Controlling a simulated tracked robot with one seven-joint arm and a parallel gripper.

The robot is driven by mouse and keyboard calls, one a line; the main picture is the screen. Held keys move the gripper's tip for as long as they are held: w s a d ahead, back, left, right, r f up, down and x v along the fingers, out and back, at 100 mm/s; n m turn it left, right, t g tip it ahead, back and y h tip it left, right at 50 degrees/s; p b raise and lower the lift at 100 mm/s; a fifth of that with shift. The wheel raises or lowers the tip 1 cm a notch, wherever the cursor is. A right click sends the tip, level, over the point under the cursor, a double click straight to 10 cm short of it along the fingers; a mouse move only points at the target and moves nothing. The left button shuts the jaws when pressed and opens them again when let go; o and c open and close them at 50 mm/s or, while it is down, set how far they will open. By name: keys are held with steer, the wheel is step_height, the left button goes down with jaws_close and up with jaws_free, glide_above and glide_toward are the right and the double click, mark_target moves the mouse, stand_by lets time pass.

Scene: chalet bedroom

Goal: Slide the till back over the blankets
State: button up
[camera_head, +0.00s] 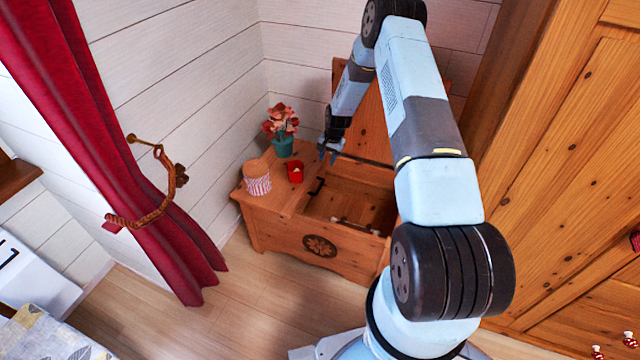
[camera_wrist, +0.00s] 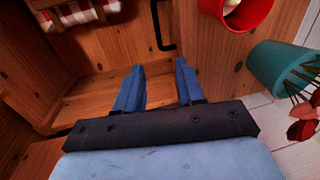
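A wooden chest (camera_head: 284,236) with its hinged lid raised (camera_head: 372,122) stands in the corner. A black bar handle (camera_head: 317,187) shows beside the opening; in the wrist view it is also visible (camera_wrist: 163,25), ahead of my fingers. It seems fixed to a wooden part that may be the till, whose outline I cannot make out clearly. Folded red-and-white checked cloth (camera_wrist: 82,13), likely a blanket, lies in the chest at the upper left of the wrist view. My gripper (camera_head: 328,155) is above the rear of the chest, fingers apart and empty (camera_wrist: 158,75), not touching the handle.
A teal pot with red flowers (camera_head: 282,147), a red cup (camera_head: 295,173) and a striped container with a wooden top (camera_head: 257,184) stand on the chest's left top. The pot and cup are close to my gripper's right in the wrist view. A wardrobe (camera_head: 560,190) stands right.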

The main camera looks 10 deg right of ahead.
mark_target(321, 185)
steer(key=f, duration=0.5)
steer(key=w+a+f, duration=0.1)
steer(key=f, duration=0.4)
steer(key=a+f, duration=0.1)
steer(key=f, duration=0.4)
steer(key=shift+w+f, duration=0.1)
steer(key=shift+w, duration=0.05)
steer(key=shift+c, duration=0.2)
jaws_close()
